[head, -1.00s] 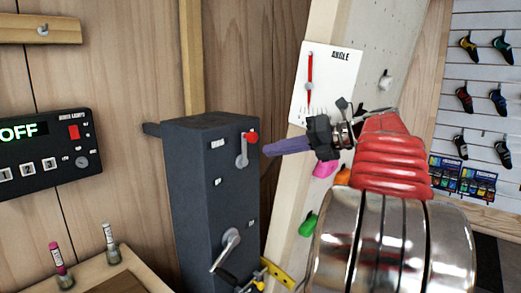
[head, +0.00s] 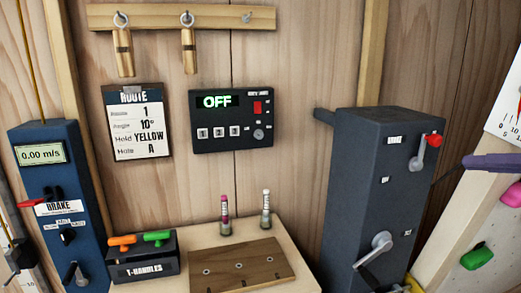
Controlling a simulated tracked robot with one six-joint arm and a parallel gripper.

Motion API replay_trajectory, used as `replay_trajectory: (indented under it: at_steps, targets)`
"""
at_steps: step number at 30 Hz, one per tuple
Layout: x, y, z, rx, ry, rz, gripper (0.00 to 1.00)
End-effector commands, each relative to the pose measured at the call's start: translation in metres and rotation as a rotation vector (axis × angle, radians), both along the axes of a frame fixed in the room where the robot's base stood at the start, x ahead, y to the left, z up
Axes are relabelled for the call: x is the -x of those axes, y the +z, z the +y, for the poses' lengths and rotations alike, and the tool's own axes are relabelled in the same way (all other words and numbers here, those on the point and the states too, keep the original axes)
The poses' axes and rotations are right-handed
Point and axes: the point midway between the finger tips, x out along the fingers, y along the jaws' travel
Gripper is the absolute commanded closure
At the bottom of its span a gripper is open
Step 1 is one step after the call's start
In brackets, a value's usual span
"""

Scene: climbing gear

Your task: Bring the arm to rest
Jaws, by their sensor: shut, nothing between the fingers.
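The fingers are closed together with nothing held. The rest of my arm is outside the view.
A white angle card (head: 508,112) and a climbing panel (head: 455,235) with a green hold (head: 478,256) are at the right. A control box (head: 232,122) reads OFF. A bench (head: 300,262) carries two small bottles and T-handles (head: 143,258). A blue brake unit (head: 58,200) stands left.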

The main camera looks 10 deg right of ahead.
Motion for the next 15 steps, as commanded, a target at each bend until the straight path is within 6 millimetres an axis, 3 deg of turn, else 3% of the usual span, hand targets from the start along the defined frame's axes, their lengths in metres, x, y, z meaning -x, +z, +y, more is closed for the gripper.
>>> replay_trajectory:
  at_steps: [5, 15]
  targets:
    - [-0.015, -0.011, 0.03, 0.107, 0.064, 0.007, 1.0]
    - [-0.042, -0.066, 0.142, 0.578, 0.374, 0.003, 1.0]
